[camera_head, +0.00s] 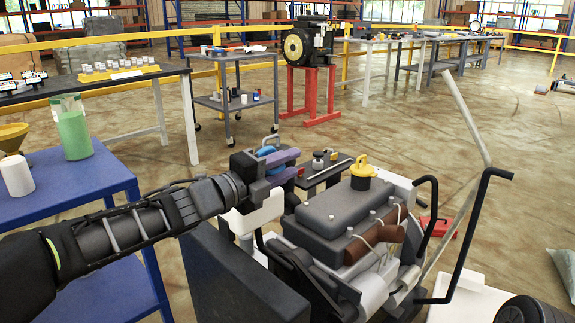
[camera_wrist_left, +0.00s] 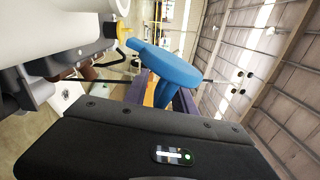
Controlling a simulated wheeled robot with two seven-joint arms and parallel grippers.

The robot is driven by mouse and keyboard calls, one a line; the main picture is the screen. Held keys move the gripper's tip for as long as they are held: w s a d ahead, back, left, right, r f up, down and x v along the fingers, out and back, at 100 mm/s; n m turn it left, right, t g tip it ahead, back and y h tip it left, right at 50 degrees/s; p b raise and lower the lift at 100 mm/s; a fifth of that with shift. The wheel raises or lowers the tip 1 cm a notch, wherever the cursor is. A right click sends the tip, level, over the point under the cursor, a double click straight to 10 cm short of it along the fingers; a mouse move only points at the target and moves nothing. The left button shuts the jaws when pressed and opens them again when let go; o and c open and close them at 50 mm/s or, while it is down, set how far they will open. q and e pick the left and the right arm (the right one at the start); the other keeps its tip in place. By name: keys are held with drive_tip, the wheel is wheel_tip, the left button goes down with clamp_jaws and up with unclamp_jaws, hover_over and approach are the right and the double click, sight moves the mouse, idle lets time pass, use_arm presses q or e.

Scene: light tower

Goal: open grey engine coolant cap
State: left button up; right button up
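In the head view the blue piece (camera_head: 272,168) shows in the finger gap. The fingers appear shut on it, and no other support for it shows. A small grey cap (camera_head: 318,159) stands right of the fingertips; I cannot tell surely whether it is the coolant cap. My right gripper is not in view.
A yellow cap (camera_head: 361,172) stands on the engine top, and it also shows in the left wrist view (camera_wrist_left: 122,32). Black bent bars (camera_head: 470,230) rise at the right. A blue cart (camera_head: 75,185) stands left, close to my left arm. Open floor lies behind the engine.

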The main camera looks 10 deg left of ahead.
sight(268, 174)
use_arm(q)
drive_tip(key=p+v, duration=0.1)
drive_tip(key=v, duration=0.6)
drive_tip(key=shift+s+a+p, duration=0.2)
drive_tip(key=shift+s+p, duration=0.05)
drive_tip(key=shift+p, duration=0.1)
